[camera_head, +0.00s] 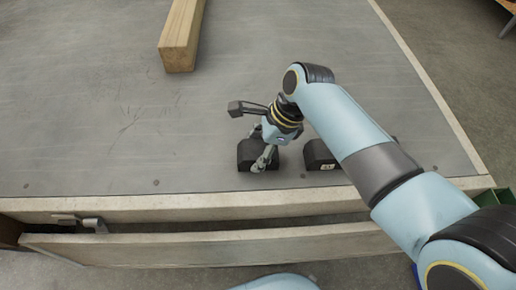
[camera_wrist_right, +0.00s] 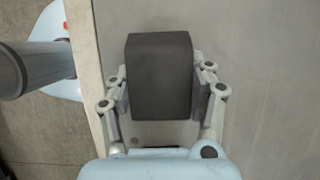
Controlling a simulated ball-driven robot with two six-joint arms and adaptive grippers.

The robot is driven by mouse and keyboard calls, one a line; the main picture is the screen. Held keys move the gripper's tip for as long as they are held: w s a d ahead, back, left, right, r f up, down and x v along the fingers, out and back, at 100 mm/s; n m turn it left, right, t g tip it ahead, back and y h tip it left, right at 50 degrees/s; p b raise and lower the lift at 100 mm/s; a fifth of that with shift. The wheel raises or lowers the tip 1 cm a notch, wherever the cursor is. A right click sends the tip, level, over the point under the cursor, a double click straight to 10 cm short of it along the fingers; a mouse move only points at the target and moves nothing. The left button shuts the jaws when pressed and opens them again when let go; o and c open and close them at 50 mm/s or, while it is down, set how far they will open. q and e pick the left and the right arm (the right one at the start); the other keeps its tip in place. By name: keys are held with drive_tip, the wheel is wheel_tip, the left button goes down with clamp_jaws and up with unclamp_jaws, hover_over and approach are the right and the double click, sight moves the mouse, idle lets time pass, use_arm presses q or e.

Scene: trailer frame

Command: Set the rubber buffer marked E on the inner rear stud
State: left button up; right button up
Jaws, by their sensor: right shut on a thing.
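A black rubber buffer (camera_head: 246,154) sits on the grey deck near its front edge. My right gripper (camera_head: 262,157) is shut on it. In the right wrist view this dark block (camera_wrist_right: 159,75) lies between the two fingers, one on each side, and no marking shows on the face I see. A second black buffer (camera_head: 317,153) stands to the right, partly behind my right arm. It has a small white label whose letter I cannot read surely. I cannot make out any stud. My left gripper is not in view.
A wooden beam (camera_head: 181,38) lies on the deck at the back. A lowered wooden side board (camera_head: 210,246) runs along the front, with a metal latch (camera_head: 80,222) at its left. The left and middle of the deck (camera_head: 100,100) are clear.

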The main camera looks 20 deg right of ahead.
drive_tip(key=shift+f, duration=0.1)
drive_tip(key=o, duration=1.4)
drive_tip(key=shift+f, duration=0.1)
drive_tip(key=shift+f, duration=0.1)
drive_tip(key=p+v, duration=0.1)
drive_tip(key=v, duration=1)
drive_tip(key=shift+d, duration=0.1)
